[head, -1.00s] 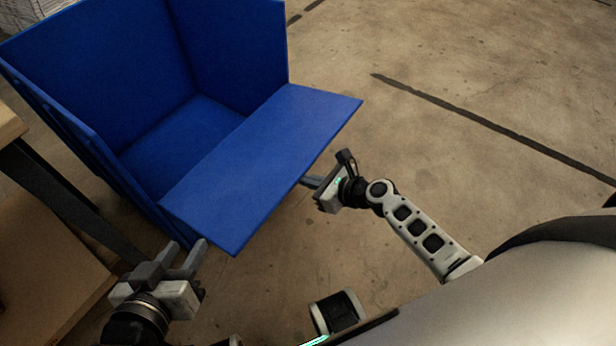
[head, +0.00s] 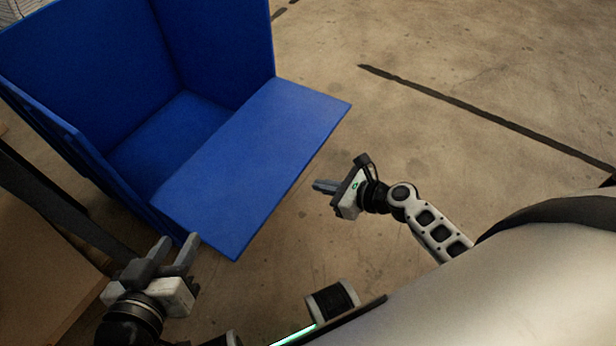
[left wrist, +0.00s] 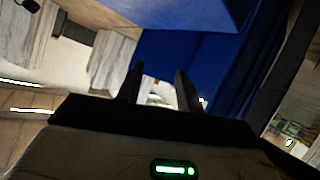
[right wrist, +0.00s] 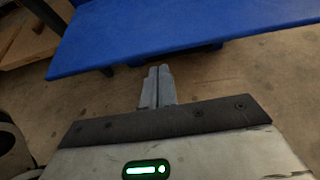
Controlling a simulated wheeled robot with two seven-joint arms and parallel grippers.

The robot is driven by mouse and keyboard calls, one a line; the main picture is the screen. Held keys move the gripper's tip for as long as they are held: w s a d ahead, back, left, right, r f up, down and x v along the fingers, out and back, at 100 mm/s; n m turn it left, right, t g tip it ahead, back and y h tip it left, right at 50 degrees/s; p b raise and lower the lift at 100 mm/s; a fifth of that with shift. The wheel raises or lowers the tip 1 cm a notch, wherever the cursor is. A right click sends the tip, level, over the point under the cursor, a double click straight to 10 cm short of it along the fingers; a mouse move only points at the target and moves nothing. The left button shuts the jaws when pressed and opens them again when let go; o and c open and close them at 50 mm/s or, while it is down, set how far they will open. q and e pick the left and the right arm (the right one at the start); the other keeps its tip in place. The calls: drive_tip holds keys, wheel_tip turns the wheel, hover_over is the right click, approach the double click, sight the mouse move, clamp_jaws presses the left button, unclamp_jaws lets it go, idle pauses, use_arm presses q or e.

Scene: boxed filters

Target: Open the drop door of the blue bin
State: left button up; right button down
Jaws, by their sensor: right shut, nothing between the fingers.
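The blue bin (head: 90,60) stands at the upper left of the head view, its inside empty where I can see it. Its drop door (head: 255,165) is folded down and sticks out toward me, about level. My right gripper (head: 318,186) is shut and empty, to the right of the door's outer edge and apart from it. In the right wrist view the door (right wrist: 180,30) spans the top, beyond the shut fingers (right wrist: 160,72). My left gripper (head: 178,250) is open and empty near the door's near left corner; the left wrist view shows its spread fingers (left wrist: 160,85) with the blue bin (left wrist: 195,60) beyond.
A table with a dark leg (head: 60,205) stands at the left, close to my left arm. Bare concrete floor (head: 440,60) with a dark line lies to the right and is clear.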

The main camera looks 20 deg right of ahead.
use_arm(q)
drive_tip(key=shift+s+a+f+g+p, duration=0.1)
drive_tip(key=shift+a+f+g+p, duration=0.1)
drive_tip(key=shift+f+g+p, duration=0.2)
use_arm(e)
drive_tip(key=shift+v, duration=1.75)
use_arm(q)
drive_tip(key=shift+f, duration=0.1)
use_arm(e)
drive_tip(key=shift+r, duration=0.1)
